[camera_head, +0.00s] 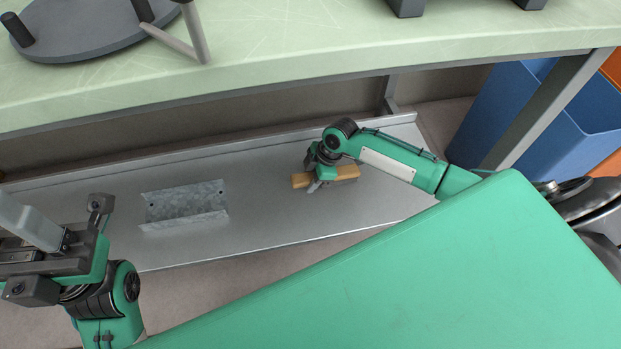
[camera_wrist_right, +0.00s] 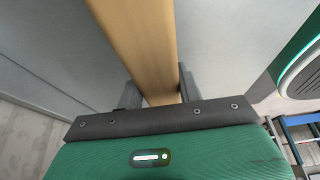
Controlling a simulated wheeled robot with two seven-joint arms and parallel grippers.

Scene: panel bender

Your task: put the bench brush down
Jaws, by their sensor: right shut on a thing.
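The bench brush (camera_head: 347,173) has a light wooden body and lies level at the right part of the low metal shelf (camera_head: 270,215). My right gripper (camera_head: 322,178) is shut on it from above. In the right wrist view the wooden body (camera_wrist_right: 143,45) runs between the two dark fingers (camera_wrist_right: 158,98). The bristles are mostly hidden, and I cannot tell whether they touch the shelf. My left gripper (camera_head: 62,245) is at the lower left, away from the brush; its fingertips do not show clearly.
A galvanised bracket (camera_head: 186,205) lies on the shelf left of the brush, with bare metal between them. The green bench top (camera_head: 290,60) overhangs behind. A bench leg (camera_head: 548,108) and blue bins (camera_head: 500,105) stand at the right.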

